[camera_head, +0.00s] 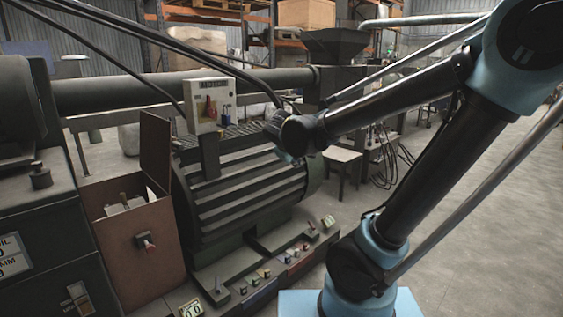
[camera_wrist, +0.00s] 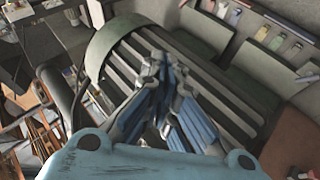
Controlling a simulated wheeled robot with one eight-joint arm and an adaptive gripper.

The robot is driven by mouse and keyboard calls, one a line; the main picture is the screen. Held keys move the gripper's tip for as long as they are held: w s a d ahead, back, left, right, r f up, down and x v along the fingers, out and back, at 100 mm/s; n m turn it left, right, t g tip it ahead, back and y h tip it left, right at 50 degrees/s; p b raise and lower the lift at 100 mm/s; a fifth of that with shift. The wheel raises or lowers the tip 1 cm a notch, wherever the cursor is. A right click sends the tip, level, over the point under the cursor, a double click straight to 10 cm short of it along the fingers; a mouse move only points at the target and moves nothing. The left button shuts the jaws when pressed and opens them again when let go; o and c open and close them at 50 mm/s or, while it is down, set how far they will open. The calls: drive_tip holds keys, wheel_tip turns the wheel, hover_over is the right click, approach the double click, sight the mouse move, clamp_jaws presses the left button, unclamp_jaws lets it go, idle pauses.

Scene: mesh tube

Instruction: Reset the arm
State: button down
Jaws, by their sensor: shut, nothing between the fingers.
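My arm (camera_head: 425,160) rises from the lower middle of the head view, bends at a blue-and-black elbow at the upper right, and reaches back left. Its far end is in front of the ribbed dark green motor housing (camera_head: 245,195). The gripper's fingers are hard to make out there. In the wrist view my gripper (camera_wrist: 168,68) shows with its blue-padded fingers drawn together at the tips. It is shut and empty. The ribbed housing (camera_wrist: 118,72) fills the background behind the fingers; I see no contact with it.
A grey control box (camera_head: 208,104) with a red switch stands left of the arm's end. An open brown box (camera_head: 135,235) and dark machine cabinets are at left. A row of small switches (camera_head: 265,272) runs along the front. A stool (camera_head: 343,158) stands behind. Open floor (camera_head: 485,215) lies right.

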drive_tip(key=s+d+f+m+g, duration=0.2)
drive_tip(key=s+d+f, duration=0.1)
drive_tip(key=s+d, duration=0.25)
drive_tip(key=s+d+f+m+g, duration=0.2)
drive_tip(key=s+d+f, duration=0.2)
drive_tip(key=d, duration=0.3)
drive_tip(key=s+d+f+m+g+y, duration=0.2)
drive_tip(key=s+f+m, duration=0.3)
drive_tip(key=s, duration=0.8)
drive_tip(key=shift+f+g+y, duration=0.3)
drive_tip(key=shift+f+g, duration=0.3)
drive_tip(key=shift+f, duration=0.45)
